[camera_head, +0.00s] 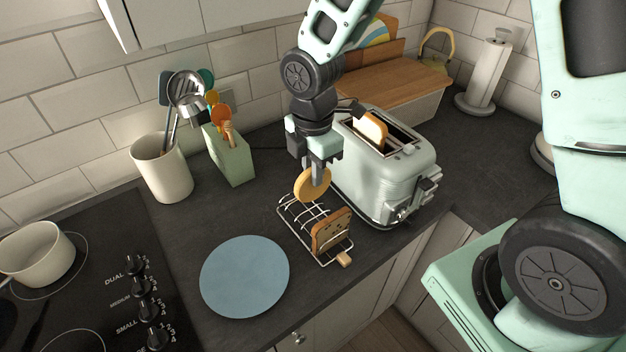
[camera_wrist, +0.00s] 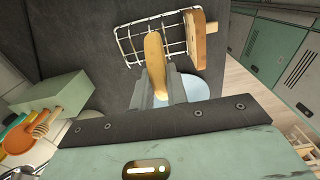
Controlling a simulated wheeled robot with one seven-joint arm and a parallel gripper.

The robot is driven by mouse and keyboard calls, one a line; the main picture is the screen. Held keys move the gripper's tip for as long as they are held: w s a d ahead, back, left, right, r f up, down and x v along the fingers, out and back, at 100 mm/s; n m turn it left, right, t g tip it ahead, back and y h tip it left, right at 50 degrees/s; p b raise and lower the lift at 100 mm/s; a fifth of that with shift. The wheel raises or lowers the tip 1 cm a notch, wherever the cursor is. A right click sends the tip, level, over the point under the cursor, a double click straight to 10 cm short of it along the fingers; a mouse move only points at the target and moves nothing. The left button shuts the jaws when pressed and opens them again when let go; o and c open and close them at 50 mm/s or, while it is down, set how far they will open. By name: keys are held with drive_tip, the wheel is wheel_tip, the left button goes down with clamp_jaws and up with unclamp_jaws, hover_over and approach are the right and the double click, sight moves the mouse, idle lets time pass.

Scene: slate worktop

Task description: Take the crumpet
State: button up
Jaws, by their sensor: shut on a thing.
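The crumpet (camera_head: 312,185) is a round golden disc, held on edge between the fingertips of my gripper (camera_head: 318,172). My gripper is shut on it, just above the far end of the wire toast rack (camera_head: 291,216). In the wrist view the crumpet (camera_wrist: 155,62) stands edge-on between the fingers (camera_wrist: 161,88), over the rack (camera_wrist: 128,45). I cannot tell whether its lower edge touches the rack wires. A slice of toast (camera_head: 331,232) stands in the near end of the rack.
A blue plate (camera_head: 244,277) lies left of the rack. A mint toaster (camera_head: 372,184) with bread (camera_head: 370,129) in one slot stands close on the right. A utensil crock (camera_head: 162,172) and green holder (camera_head: 232,160) stand behind left. The hob (camera_head: 95,285) is at left.

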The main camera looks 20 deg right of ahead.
wheel_tip(320, 180, up, 9)
drive_tip(key=p, duration=0.8)
drive_tip(key=shift+r, duration=0.15)
